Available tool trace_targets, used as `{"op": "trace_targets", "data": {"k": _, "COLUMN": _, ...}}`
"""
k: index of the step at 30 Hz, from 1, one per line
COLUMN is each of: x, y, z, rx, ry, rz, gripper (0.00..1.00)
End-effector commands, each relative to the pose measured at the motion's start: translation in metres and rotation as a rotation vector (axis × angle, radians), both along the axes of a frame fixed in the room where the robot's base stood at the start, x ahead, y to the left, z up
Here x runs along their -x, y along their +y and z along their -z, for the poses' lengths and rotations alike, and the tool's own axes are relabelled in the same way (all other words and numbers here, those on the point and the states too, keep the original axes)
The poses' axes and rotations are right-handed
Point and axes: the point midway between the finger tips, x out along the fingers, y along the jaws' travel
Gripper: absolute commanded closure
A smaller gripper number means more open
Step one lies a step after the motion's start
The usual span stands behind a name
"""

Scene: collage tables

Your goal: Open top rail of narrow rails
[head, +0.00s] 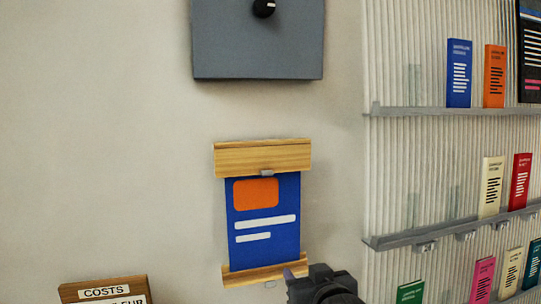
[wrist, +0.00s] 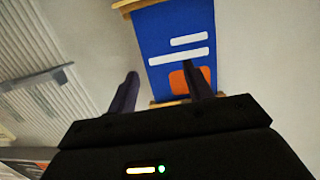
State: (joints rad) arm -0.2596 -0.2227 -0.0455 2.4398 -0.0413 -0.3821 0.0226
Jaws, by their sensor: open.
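The top rail (head: 262,158) is a light wooden bar on the wall, across the upper edge of a blue poster (head: 263,232) with an orange block and white lines. A small grey tab (head: 267,173) shows at its lower edge. A thinner wooden bottom rail (head: 245,278) crosses the poster's lower edge. My gripper (head: 293,271) is at the lower right of the poster, overlapping the bottom rail's right end. The wrist view shows the poster upside down, with my gripper (wrist: 160,70) open and its fingers spread in front of it, nothing between them. Contact cannot be told.
A grey box (head: 258,45) with a black knob is on the wall above. Shelves (head: 450,110) with upright booklets fill the right side. The wall left of the poster is bare.

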Motion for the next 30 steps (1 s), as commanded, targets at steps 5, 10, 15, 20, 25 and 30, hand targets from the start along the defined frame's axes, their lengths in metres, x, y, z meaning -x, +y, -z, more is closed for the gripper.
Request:
{"op": "trace_targets", "data": {"k": 5, "x": 0.002, "y": 0.014, "z": -0.102, "rx": -0.04, "ry": -0.15, "rz": -0.037, "gripper": 0.49}}
{"op": "trace_targets", "data": {"k": 10, "x": 0.006, "y": 0.021, "z": -0.148, "rx": -0.065, "ry": -0.237, "rz": -0.058, "gripper": 0.49}}
{"op": "trace_targets", "data": {"k": 15, "x": 0.007, "y": 0.022, "z": -0.154, "rx": -0.071, "ry": -0.257, "rz": -0.063, "gripper": 0.49}}
{"op": "trace_targets", "data": {"k": 20, "x": 0.007, "y": 0.022, "z": -0.152, "rx": -0.071, "ry": -0.256, "rz": -0.063, "gripper": 0.49}}
{"op": "trace_targets", "data": {"k": 25, "x": 0.006, "y": 0.023, "z": -0.152, "rx": -0.071, "ry": -0.255, "rz": -0.062, "gripper": 0.49}}
{"op": "trace_targets", "data": {"k": 30, "x": -0.001, "y": 0.026, "z": -0.153, "rx": -0.069, "ry": -0.254, "rz": -0.059, "gripper": 0.49}}
